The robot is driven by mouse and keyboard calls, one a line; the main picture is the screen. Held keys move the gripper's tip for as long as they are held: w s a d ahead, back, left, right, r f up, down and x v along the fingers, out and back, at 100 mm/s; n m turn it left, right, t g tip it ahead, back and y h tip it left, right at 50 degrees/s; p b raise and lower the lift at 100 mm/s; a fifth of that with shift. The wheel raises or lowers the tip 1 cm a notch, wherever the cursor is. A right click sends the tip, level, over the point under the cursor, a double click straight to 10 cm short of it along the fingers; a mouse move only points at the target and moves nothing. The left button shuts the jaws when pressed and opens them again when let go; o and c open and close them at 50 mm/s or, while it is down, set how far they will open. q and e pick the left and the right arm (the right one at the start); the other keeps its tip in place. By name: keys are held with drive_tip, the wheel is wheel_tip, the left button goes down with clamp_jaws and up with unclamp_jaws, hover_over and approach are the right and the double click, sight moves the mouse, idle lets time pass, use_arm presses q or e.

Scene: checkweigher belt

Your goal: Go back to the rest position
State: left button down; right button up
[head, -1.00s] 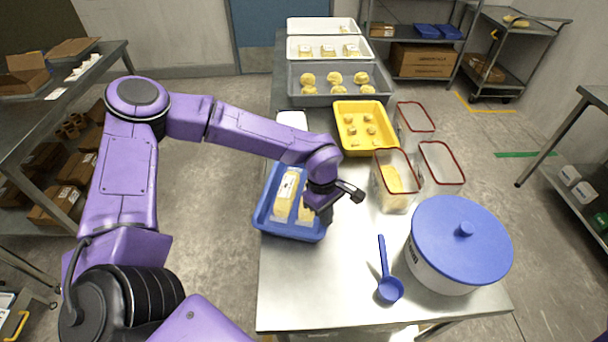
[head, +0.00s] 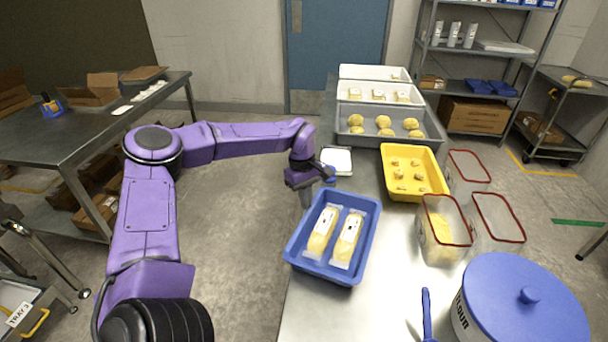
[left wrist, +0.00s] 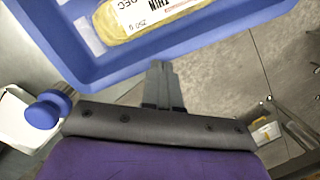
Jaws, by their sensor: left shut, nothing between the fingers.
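My left gripper (head: 306,198) is shut and empty. It hangs just beyond the far left corner of the blue tray (head: 366,262), near the table's left edge. In the left wrist view the closed fingers (left wrist: 160,75) point toward the outside of the tray wall (left wrist: 190,55); I cannot tell whether they touch it. Two wrapped yellow packs lie side by side in the tray, a left one (head: 321,233) and a right one (head: 347,240). Part of one pack (left wrist: 145,15) shows in the left wrist view. My right gripper is not in view.
A white scale-like plate (head: 337,160) is close behind my gripper. A yellow tray (head: 432,190), clear red-rimmed containers (head: 500,220), a blue-lidded flour tub (head: 520,300) and a blue scoop (head: 427,315) stand to the right. Open floor (head: 240,230) lies left of the table.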

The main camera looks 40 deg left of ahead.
use_arm(q)
drive_tip(key=shift+w+a, duration=0.1)
drive_tip(key=shift+a, duration=0.45)
